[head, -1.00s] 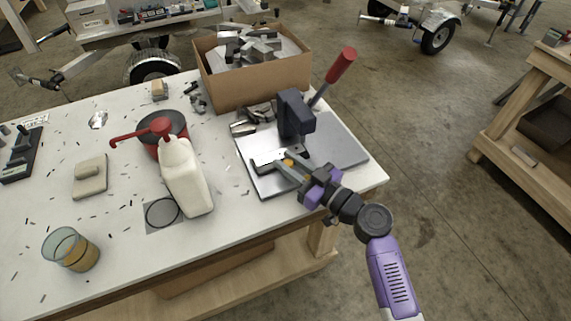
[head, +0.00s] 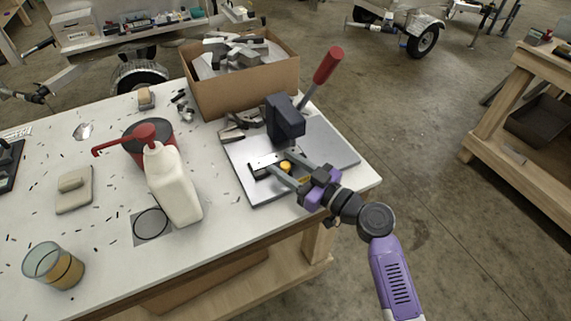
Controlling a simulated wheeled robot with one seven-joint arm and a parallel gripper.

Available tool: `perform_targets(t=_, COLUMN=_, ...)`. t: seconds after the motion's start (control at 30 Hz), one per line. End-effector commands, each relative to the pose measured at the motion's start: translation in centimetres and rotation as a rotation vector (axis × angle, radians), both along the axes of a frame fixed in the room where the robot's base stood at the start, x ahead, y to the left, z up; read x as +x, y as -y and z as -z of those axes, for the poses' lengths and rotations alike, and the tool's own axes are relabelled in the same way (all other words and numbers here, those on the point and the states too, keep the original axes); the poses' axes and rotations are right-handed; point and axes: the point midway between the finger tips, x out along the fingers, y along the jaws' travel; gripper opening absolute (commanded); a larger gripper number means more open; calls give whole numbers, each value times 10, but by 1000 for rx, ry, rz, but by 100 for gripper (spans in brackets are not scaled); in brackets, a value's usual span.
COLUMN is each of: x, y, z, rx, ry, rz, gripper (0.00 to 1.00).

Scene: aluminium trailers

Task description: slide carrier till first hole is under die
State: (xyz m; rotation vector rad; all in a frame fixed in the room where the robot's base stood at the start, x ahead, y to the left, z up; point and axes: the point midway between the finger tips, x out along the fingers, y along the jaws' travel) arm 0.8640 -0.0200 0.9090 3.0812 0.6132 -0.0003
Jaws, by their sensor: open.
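A dark press (head: 285,118) with a long red-handled lever (head: 327,66) stands on a grey metal base plate (head: 240,160) at the table's right end. The lever is raised. A small dark-edged carrier (head: 258,168) with a pale top lies low in front of the press head. An orange-yellow knob (head: 286,166) shows at its right end. My gripper (head: 283,164) is open, its two grey fingers on either side of the knob. I cannot tell whether they touch it. The die and the carrier's holes are too small or hidden to make out.
A cardboard box (head: 240,95) of metal pieces stands behind the press. Loose metal parts (head: 240,124) lie left of it. The table's front right edge lies beneath my arm.

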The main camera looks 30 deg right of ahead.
Motion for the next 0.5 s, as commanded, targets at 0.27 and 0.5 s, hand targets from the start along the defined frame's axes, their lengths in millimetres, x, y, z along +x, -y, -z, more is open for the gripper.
perform_targets(t=0.27, x=-34, y=15, z=4, rx=0, ry=-2, rz=4, gripper=45)
perform_targets(t=0.5, x=-64, y=27, z=2, rx=0, ry=-1, rz=3, gripper=45)
